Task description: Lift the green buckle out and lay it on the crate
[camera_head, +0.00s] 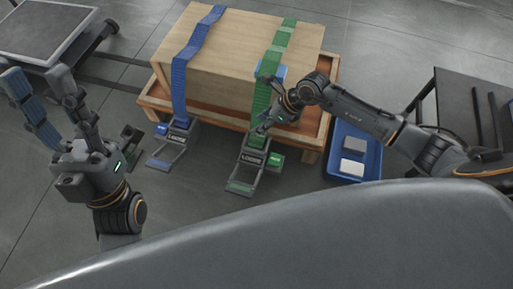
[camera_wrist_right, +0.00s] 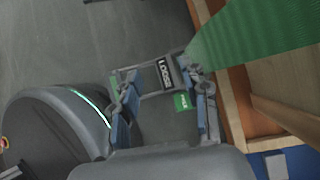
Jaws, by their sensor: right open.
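The wooden crate (camera_head: 235,60) stands on a low wooden pallet. The buckle also shows in the right wrist view (camera_wrist_right: 162,74), with a green tag (camera_wrist_right: 183,102). My right gripper (camera_head: 266,108) is open in front of the green strap. In the wrist view its fingers (camera_wrist_right: 162,95) flank the buckle on both sides; whether they touch it I cannot tell. My left gripper (camera_head: 38,75) is open and empty, raised at the far left.
A blue strap (camera_head: 188,62) with its LOOSE buckle (camera_head: 176,133) lies left of the green one. A blue bin (camera_head: 340,166) with grey and white blocks stands right of the pallet. A dark table (camera_head: 470,95) is at right, a grey cart (camera_head: 45,28) at upper left.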

